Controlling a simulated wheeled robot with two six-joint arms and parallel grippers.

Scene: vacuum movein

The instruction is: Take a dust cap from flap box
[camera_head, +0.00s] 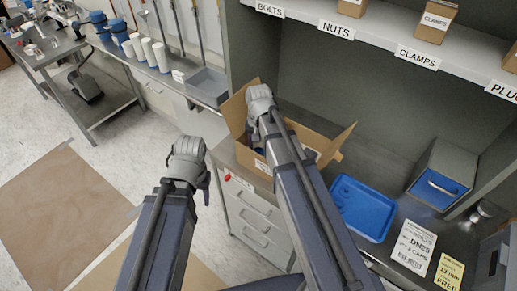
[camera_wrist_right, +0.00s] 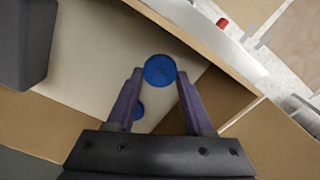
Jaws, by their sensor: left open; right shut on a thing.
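The open cardboard flap box (camera_head: 245,110) stands on the grey bench with its flaps spread. A second blue cap (camera_wrist_right: 138,110) lies on the pale box floor, partly hidden behind the left finger. My left gripper (camera_head: 190,158) is open and apart from the box, in front of the bench at the left.
A blue tray (camera_head: 362,207) lies on the bench right of the box. A grey bin with a blue front (camera_head: 441,186) and label cards (camera_head: 413,247) are further right. A labelled shelf (camera_head: 385,40) overhangs the back. White cylinders (camera_head: 150,52) stand on the left bench.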

